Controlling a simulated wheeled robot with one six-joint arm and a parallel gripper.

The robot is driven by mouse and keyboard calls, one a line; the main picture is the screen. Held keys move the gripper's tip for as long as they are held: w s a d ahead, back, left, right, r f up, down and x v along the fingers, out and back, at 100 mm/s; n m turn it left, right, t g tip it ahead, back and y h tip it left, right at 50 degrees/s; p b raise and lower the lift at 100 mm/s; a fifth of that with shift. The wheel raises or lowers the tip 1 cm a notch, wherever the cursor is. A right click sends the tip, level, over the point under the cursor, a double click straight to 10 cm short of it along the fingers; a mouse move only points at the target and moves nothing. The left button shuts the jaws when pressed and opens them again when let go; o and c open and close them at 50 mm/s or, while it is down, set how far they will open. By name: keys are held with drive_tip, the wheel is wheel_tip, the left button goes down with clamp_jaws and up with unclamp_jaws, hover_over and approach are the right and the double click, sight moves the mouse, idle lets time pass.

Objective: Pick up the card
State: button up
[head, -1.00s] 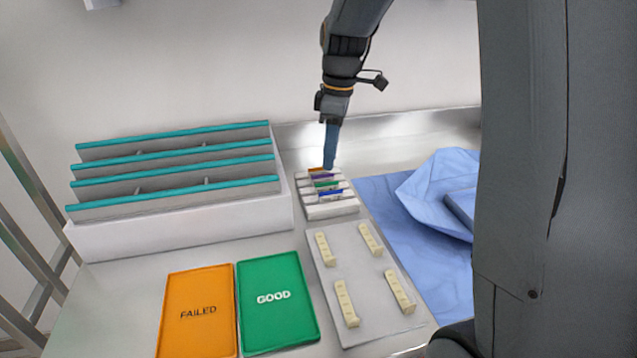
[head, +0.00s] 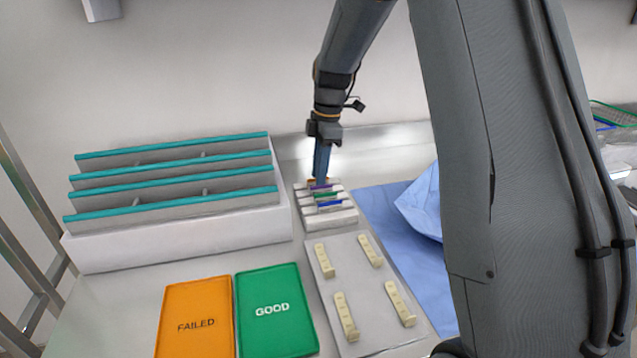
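My gripper (head: 321,178) points down at the back of the holder, by the orange and purple cards. Its blue fingers are seen edge-on, so I cannot tell whether they are open or touching a card.
A white rack with teal-edged dividers (head: 180,235) stands left of the holder. An orange FAILED tray (head: 195,345) and a green GOOD tray (head: 272,335) lie in front. A grey plate with cream blocks (head: 365,290) and a blue cloth (head: 400,230) are to the right.

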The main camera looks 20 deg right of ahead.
drive_tip(key=shift+f, duration=0.35)
drive_tip(key=shift+c, duration=0.4)
clamp_jaws()
drive_tip(key=shift+r, duration=0.15)
